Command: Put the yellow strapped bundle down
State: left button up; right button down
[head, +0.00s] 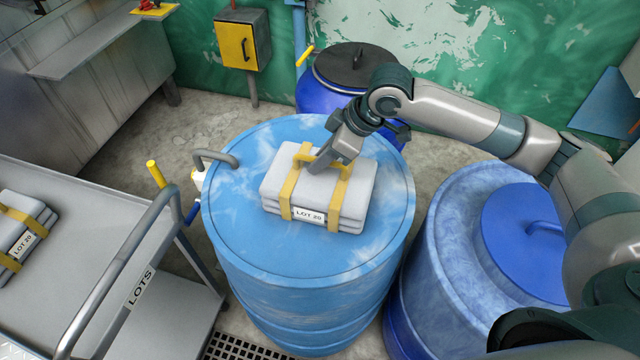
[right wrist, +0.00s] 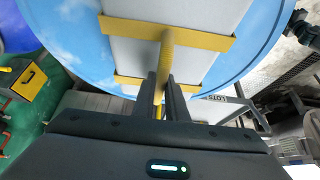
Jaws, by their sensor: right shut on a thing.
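The yellow strapped bundle (head: 320,190) is a stack of pale grey slabs with two yellow straps, a yellow handle on top and a "LOT 20" label. It is level over the top of the light blue drum (head: 270,255); I cannot tell for sure whether it touches the lid. My right gripper (head: 322,163) comes down from the upper right and is shut on the bundle's yellow handle. In the right wrist view the fingers (right wrist: 163,85) close around the handle (right wrist: 167,48), with the bundle (right wrist: 205,60) beyond. My left gripper is not in view.
A grey trolley (head: 95,220) marked "LOTS" stands at left, carrying another strapped bundle (head: 18,235). A blue drum (head: 450,260) with a round lid is at right. A black-lidded drum (head: 355,65) stands behind. A grey bent pipe (head: 215,155) rises at the light blue drum's left edge.

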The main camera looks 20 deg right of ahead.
jog(key=shift+w+r, duration=0.1)
jog(key=shift+r, duration=0.1)
